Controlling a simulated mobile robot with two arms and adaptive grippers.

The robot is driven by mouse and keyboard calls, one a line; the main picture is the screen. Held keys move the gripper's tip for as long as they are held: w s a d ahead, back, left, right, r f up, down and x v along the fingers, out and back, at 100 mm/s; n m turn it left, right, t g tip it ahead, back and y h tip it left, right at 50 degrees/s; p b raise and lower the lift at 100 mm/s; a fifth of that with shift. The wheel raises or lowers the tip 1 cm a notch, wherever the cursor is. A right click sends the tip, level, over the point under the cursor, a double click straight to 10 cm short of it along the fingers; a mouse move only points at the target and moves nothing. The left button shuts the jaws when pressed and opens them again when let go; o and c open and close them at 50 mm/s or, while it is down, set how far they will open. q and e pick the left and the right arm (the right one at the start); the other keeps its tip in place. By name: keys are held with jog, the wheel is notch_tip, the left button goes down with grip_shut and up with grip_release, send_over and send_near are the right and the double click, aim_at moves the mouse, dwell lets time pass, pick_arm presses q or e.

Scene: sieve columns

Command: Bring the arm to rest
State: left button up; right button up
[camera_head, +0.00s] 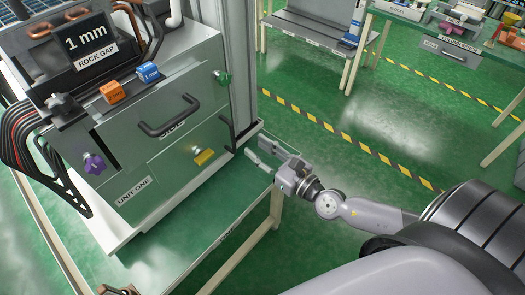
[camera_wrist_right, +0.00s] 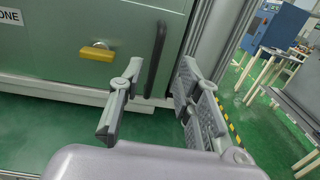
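My right gripper (camera_head: 262,164) reaches in from the right in the head view and hangs over the edge of the bench beside the lower right corner of the machine labelled UNIT ONE (camera_head: 172,150). In the right wrist view my right gripper (camera_wrist_right: 155,100) has its two fingers spread apart with nothing between them. A dark vertical handle (camera_wrist_right: 156,60) on the machine shows beyond the fingers; the fingers look apart from it.
The machine front has a yellow knob (camera_head: 204,157), a purple knob (camera_head: 95,164), a green knob (camera_head: 222,77) and a dark drawer handle (camera_head: 170,118). Orange (camera_head: 112,92) and blue (camera_head: 148,72) blocks sit on top. Tables stand behind; green floor between is clear.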

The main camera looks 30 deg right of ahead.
jog(key=shift+s+d, duration=0.1)
jog(key=shift+s, duration=0.4)
jog(key=s+d+f+m+g+h, duration=0.1)
jog(key=d+f+m+g+h, duration=0.1)
jog(key=d+f+m, duration=0.45)
jog(key=s+d+f+m+g+h, duration=0.1)
jog(key=f+m+h, duration=0.15)
jog(key=f, duration=0.75)
jog(key=s+d+f+m+g+h, duration=0.1)
jog(key=d+f+m+g+h, duration=0.1)
jog(key=d+f+m, duration=0.45)
jog(key=s+a+f+m+g, duration=0.25)
jog(key=s+f+m, duration=0.35)
jog(key=f, duration=0.6)
jog(key=s+a+f+m+g, duration=0.3)
jog(key=s+a+f+m, duration=0.1)
jog(key=s, duration=0.5)
jog(key=s+a+f+m+g+y, duration=0.1)
jog(key=s+a+f+m+g, duration=0.1)
jog(key=s+f+m, duration=0.4)
jog(key=s+a+f+m+g, duration=0.3)
jog(key=s+a+f+m, duration=0.2)
jog(key=s, duration=0.9)
notch_tip(320, 180, down, 2)
jog(key=shift+a+f+g, duration=0.15)
jog(key=shift+a+g, duration=0.15)
jog(key=shift+g, duration=0.05)
